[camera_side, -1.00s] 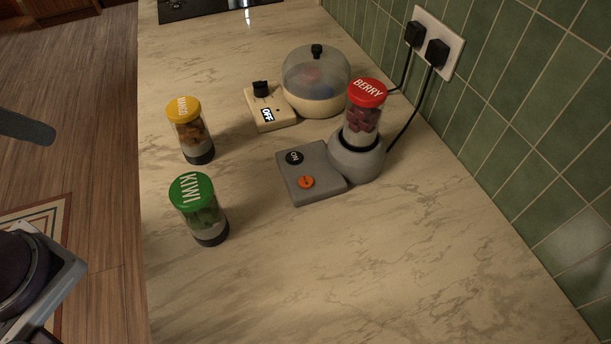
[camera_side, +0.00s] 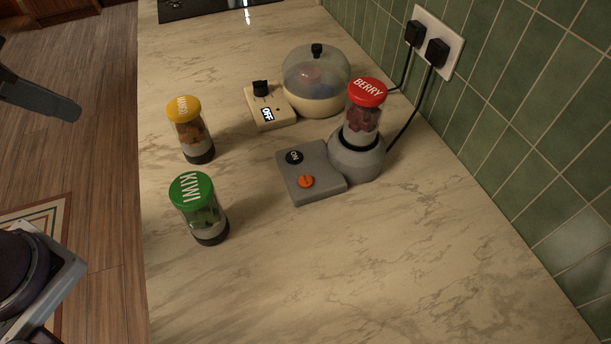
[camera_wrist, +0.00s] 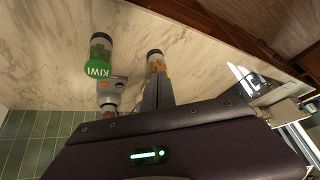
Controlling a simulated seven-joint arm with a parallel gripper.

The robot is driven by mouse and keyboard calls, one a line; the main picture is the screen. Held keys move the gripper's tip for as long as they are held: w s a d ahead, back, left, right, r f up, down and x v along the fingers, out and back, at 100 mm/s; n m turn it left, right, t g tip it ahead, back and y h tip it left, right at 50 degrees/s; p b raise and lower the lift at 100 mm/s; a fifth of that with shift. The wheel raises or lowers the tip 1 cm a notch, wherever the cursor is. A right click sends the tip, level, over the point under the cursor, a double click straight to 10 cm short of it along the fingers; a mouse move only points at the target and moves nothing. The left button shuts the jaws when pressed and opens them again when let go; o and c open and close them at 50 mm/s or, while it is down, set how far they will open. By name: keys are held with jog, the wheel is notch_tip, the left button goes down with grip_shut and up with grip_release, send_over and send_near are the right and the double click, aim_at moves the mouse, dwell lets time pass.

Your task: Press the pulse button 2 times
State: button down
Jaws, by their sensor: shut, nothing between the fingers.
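A grey control box (camera_side: 304,188) lies on the counter, joined to the blender base (camera_side: 357,160). It carries an orange button (camera_side: 306,181) and a round black control (camera_side: 294,157) marked ON; no pulse label is readable. A red-capped BERRY jar (camera_side: 367,92) stands upright on the base. My gripper (camera_side: 72,110) is shut and empty at the upper left of the side view, over the floor side and well apart from the button. In the wrist view its fingers (camera_wrist: 158,82) overlap the mango jar, and the orange button (camera_wrist: 119,84) shows to their left.
A yellow-capped mango jar (camera_side: 190,132) and a green-capped KIWI jar (camera_side: 199,210) stand left of the box. Behind it are a cream switch box (camera_side: 268,108) reading OFF and a domed appliance (camera_side: 315,85). Cords run to a wall outlet (camera_side: 439,42). The front counter is clear.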

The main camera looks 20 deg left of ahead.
jog(key=w+d+m, duration=0.4)
jog(key=w, duration=0.4)
jog(key=m+h, duration=0.6)
jog(key=m, duration=0.5)
send_over(300, 182)
notch_tip(300, 182, down, 8)
jog(key=shift+t, duration=0.4)
jog(key=shift+f, duration=0.1)
jog(key=shift+f, duration=4.35)
jog(key=shift+f, duration=0.1)
jog(key=shift+f, duration=0.3)
